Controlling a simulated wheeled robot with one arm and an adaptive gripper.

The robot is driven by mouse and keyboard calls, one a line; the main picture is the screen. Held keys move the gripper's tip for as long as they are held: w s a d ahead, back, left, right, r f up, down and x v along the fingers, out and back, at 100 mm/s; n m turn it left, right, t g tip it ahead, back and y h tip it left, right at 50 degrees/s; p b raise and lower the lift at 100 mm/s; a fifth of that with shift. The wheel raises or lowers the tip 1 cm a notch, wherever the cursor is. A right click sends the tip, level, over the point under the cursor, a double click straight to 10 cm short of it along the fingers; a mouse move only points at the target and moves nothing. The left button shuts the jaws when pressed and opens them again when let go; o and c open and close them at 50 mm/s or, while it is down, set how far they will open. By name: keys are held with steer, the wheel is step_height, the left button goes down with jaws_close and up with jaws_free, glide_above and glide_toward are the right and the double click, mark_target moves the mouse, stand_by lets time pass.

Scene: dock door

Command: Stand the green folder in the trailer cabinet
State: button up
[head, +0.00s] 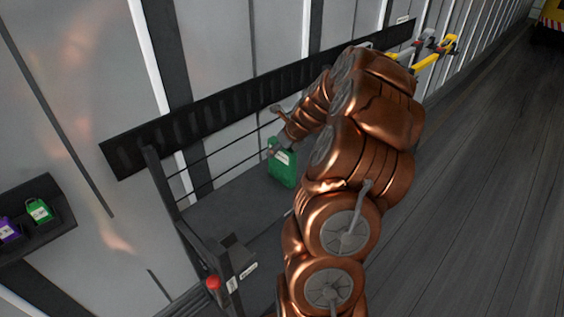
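A green, flat-sided upright item with a white label (284,172) stands on the grey ledge beyond the rail posts; it may be the green folder, but I cannot tell for sure. My gripper (274,130) is at the end of my copper arm, just above and beside this item. Its two grey fingers look spread apart, one high and one low. The lower finger overlaps the item's top edge in the picture; I cannot tell whether they touch. My arm hides part of the ledge to the right. I cannot make out a trailer cabinet.
A dark wall tray (62,226) at left holds a small green padlock-like item (39,211) and a purple one (9,231). A black slotted bar (225,108) runs along the wall. A post with a red knob (213,283) stands in front. The plank floor (470,200) at right is clear.

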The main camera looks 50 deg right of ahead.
jaws_close()
stand_by(0.5)
